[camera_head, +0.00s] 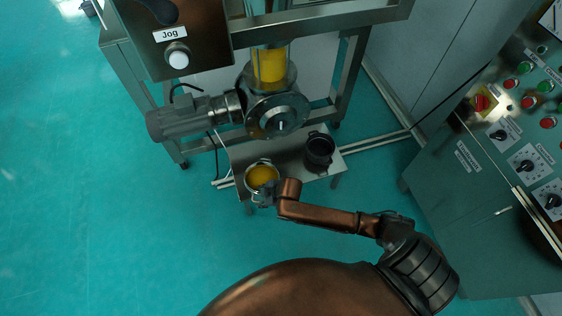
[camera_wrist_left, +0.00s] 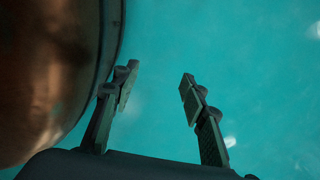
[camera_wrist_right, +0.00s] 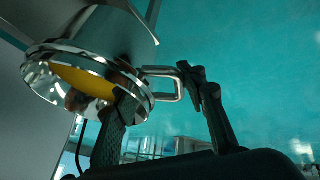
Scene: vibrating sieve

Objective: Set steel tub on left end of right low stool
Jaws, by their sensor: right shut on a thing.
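The steel tub (camera_head: 262,176), shiny with yellow contents, is at the left end of the low stool (camera_head: 290,167) under the machine. I cannot tell whether its base touches the stool top. My right gripper (camera_head: 268,192) is at the tub's near side. In the right wrist view the right gripper (camera_wrist_right: 162,84) is shut on the side handle (camera_wrist_right: 164,97) of the tub (camera_wrist_right: 85,62). The gripper hides part of the tub's rim. My left gripper (camera_wrist_left: 158,80) shows only in the left wrist view, open and empty above the teal floor.
A dark pot (camera_head: 319,149) stands on the right part of the stool. The machine's flange (camera_head: 279,113) and motor (camera_head: 182,121) hang above the stool. A control cabinet (camera_head: 475,195) stands at the right. The floor at left is clear.

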